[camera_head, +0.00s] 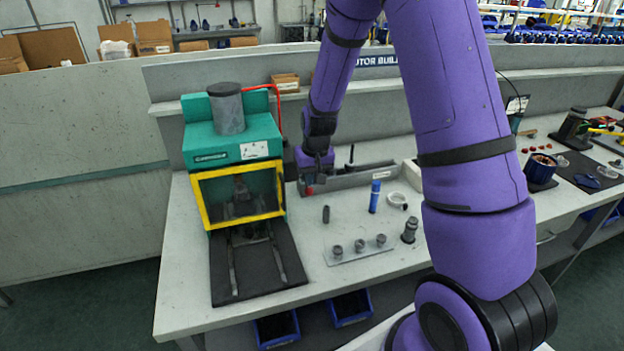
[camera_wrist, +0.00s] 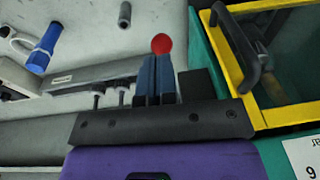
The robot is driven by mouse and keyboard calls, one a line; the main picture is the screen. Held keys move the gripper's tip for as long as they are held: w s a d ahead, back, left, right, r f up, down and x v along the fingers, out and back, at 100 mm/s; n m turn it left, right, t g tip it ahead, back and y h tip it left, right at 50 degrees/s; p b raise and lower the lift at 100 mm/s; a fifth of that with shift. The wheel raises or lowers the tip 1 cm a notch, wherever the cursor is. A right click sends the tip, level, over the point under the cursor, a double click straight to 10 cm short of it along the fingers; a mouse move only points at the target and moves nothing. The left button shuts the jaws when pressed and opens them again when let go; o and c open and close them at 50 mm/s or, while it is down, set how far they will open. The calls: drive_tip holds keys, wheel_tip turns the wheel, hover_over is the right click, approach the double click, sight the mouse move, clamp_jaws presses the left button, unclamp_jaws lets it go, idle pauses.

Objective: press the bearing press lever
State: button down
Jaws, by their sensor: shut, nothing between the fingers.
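The bearing press is a teal machine (camera_head: 200,150) at the left of the bench, with a grey cylinder on top. A red lever bar (camera_head: 262,87) runs from its top to the right and bends down along its right side. A red ball knob (camera_head: 309,190) shows just below my gripper (camera_head: 314,182), right of the press. In the wrist view, the red knob (camera_wrist: 162,43) is right at the tips of my shut fingers (camera_wrist: 157,58). Whether they touch it, and how the knob joins the lever, I cannot tell. My fingers hold nothing.
The press has a yellow-framed guard (camera_head: 207,206) with a black handle (camera_wrist: 240,50). A grey rail or bin (camera_head: 365,176) is behind my gripper. A blue tube (camera_head: 375,197), a white ring (camera_head: 397,199) and a plate with small parts (camera_head: 345,256) are on the bench.

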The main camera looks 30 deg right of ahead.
drive_tip(key=shift+r, duration=0.8)
drive_tip(key=s+r, duration=0.6)
drive_tip(key=r, duration=0.4)
drive_tip(key=shift+s+r, duration=0.25)
drive_tip(key=shift+r, duration=0.1)
drive_tip(key=s+a+r+n+t, duration=0.1)
drive_tip(key=s+a+r, duration=0.1)
drive_tip(key=s+r, duration=0.6)
drive_tip(key=s+a+r+n+t, duration=0.1)
drive_tip(key=s+a+r+t, duration=0.1)
drive_tip(key=s+r, duration=0.7)
drive_tip(key=s, duration=0.7)
drive_tip(key=shift+s+a+r+t, duration=0.2)
drive_tip(key=shift+a+t, duration=0.1)
drive_tip(key=shift+a, duration=0.1)
